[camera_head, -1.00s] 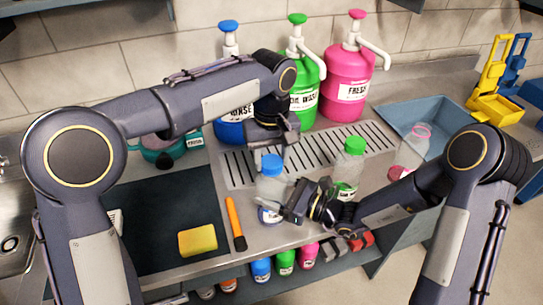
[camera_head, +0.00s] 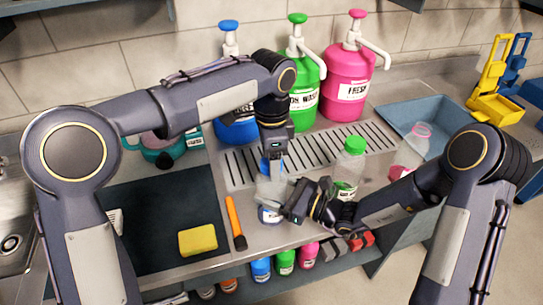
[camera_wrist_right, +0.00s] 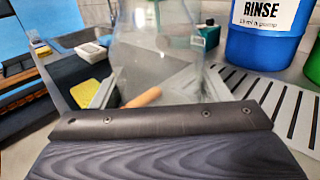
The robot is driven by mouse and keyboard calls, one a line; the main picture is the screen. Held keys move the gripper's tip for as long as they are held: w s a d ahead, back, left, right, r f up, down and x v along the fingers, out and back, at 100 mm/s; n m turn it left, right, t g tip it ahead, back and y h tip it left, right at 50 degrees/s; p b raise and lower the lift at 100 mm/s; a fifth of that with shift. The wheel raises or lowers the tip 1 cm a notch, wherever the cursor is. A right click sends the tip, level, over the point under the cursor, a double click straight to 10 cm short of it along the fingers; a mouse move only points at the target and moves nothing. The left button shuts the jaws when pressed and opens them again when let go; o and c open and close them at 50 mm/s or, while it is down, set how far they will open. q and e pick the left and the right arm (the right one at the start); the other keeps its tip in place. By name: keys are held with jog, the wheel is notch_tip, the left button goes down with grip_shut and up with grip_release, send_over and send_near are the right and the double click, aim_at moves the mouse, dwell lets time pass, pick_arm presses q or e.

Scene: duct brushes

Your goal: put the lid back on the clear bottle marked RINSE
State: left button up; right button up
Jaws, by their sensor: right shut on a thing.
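The clear bottle (camera_head: 271,188) stands upright on the steel counter in front of the drain grate. Its label, low on the front, is too small to read. A blue lid (camera_head: 269,168) shows at its top; I cannot tell whether it is seated. My right gripper (camera_head: 288,208) is shut on the bottle's side from the right. My left gripper (camera_head: 273,158) points down at the blue lid and hides part of it; whether its jaws are shut on it is unclear. The right wrist view shows the see-through bottle (camera_wrist_right: 165,60) close up, its top cut off.
Blue, green and pink pump jugs stand behind; the blue jug (camera_wrist_right: 270,25) reads RINSE. A green-capped clear bottle (camera_head: 349,170) stands to the right. An orange-handled tool (camera_head: 236,222) and a yellow sponge (camera_head: 198,240) lie left. A blue basin (camera_head: 440,115) is at right.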

pick_arm(q)
notch_tip(320, 180, up, 12)
dwell(0.7)
pick_arm(e)
jog(key=o, duration=1.9)
jog(key=shift+o, duration=0.2)
jog(key=b+v, duration=0.1)
jog(key=v, duration=0.6)
jog(key=shift+s+d+b, duration=0.15)
jog(key=shift+d+b, duration=0.15)
jog(key=shift+d, duration=0.05)
pick_arm(q)
jog(key=shift+f, duration=0.75)
